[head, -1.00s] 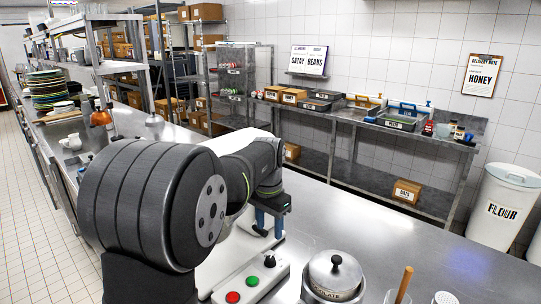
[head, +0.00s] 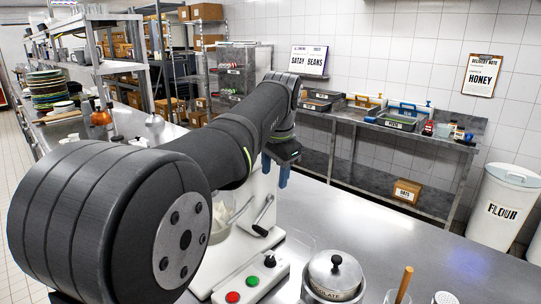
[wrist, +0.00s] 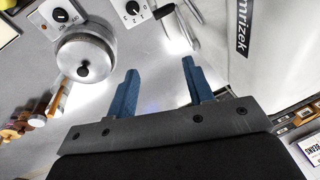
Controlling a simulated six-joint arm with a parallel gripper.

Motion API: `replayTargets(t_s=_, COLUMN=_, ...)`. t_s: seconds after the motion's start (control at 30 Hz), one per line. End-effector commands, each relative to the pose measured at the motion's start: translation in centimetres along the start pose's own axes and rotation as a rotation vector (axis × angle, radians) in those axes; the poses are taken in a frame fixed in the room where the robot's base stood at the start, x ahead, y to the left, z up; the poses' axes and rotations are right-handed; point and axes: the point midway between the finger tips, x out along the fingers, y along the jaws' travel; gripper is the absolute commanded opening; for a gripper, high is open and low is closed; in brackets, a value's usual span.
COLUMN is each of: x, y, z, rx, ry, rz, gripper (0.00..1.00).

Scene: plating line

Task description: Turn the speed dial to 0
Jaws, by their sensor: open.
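A white mixer (head: 262,195) stands on the steel counter. In the head view the gripper (head: 279,172) is partly hidden.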

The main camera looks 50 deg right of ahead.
Motion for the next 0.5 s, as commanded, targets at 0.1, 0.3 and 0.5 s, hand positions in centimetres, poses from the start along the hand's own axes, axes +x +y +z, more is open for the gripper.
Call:
replayTargets(t_s=0.1, x=-1.9, y=-0.7, z=0.1, rx=0.044, ry=0.025, rz=-0.040, gripper=0.47)
replayTargets(t_s=0.3, x=-3.7, y=-1.3, z=0.3, rx=0.096, ry=0.043, rz=-0.075, gripper=0.47)
replayTargets(t_s=0.5, x=-4.1, y=-1.5, z=0.4, rx=0.110, ry=0.048, rz=-0.084, gripper=0.47)
